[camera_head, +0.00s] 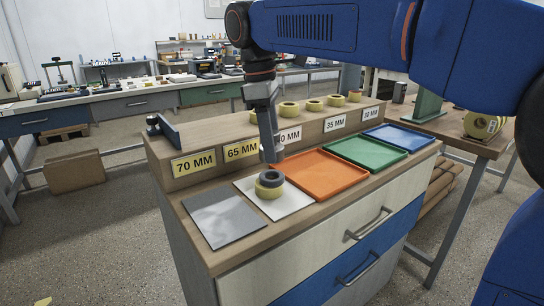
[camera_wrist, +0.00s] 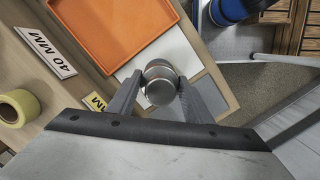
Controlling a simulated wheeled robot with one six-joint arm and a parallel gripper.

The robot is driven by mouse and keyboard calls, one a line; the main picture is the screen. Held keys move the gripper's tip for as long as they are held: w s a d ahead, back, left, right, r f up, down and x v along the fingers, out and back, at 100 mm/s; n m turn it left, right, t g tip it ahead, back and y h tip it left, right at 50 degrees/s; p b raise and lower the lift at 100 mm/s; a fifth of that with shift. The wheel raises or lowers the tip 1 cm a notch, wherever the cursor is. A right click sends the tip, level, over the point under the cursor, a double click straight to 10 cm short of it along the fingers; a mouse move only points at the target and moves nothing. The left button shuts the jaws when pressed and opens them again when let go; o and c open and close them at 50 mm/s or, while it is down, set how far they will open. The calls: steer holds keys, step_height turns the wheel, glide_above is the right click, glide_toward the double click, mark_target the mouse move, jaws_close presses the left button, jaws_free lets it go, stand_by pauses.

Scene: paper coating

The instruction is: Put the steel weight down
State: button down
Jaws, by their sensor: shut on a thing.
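My gripper (camera_wrist: 160,88) is shut on the steel weight (camera_wrist: 160,92), a short shiny cylinder between the two fingers in the wrist view. In the head view my gripper (camera_head: 271,158) points down above the white sheet (camera_head: 297,201) on the bench top. A yellow roll (camera_head: 268,192) sits on that sheet, with a dark grey round piece (camera_head: 270,178) on top, right under the fingertips. I cannot tell whether this piece is part of the weight or whether the weight touches it.
A grey sheet (camera_head: 224,218) lies left of the white one. Orange (camera_head: 318,181), green (camera_head: 368,153) and blue (camera_head: 400,137) trays stand to the right. Behind runs a raised shelf with size labels and several yellow rolls (camera_head: 289,109). A dark upright holder (camera_head: 166,130) stands at its left end.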

steer(key=shift+f, duration=1.65)
steer(key=shift+f, duration=0.6)
steer(key=c, duration=0.9)
jaws_free()
steer(key=r, duration=0.4)
steer(key=a+r, duration=0.1)
steer(key=r, duration=0.8)
steer(key=shift+w+a, duration=0.15)
steer(key=shift+a, duration=0.25)
steer(key=s+d+f+m+t+y, duration=0.1)
steer(key=s+d+f+m, duration=0.4)
steer(key=d, duration=0.4)
steer(key=s+d+f+m+t+y, duration=0.1)
steer(key=s+d+f+m, duration=0.2)
steer(key=d+f, duration=0.55)
steer(key=s+d+f+m+t, duration=0.1)
steer(key=s+d+f+m, duration=0.1)
steer(key=f, duration=0.4)
steer(key=s+d+f+m+t, duration=0.1)
steer(key=s+d+f+m, duration=0.2)
steer(key=s+d+f, duration=0.2)
steer(key=s+d+f+m+t, duration=0.1)
steer(key=s+d+f+m, duration=0.1)
steer(key=s+d+f, duration=0.2)
steer(key=shift+s+d+f+m, duration=0.1)
steer(key=shift+s+f+m, duration=0.1)
steer(key=shift+s+f, duration=0.4)
steer(key=shift+s+d+f+m, duration=0.1)
steer(key=shift+s+f+m, duration=0.1)
steer(key=shift+s+f, duration=0.35)
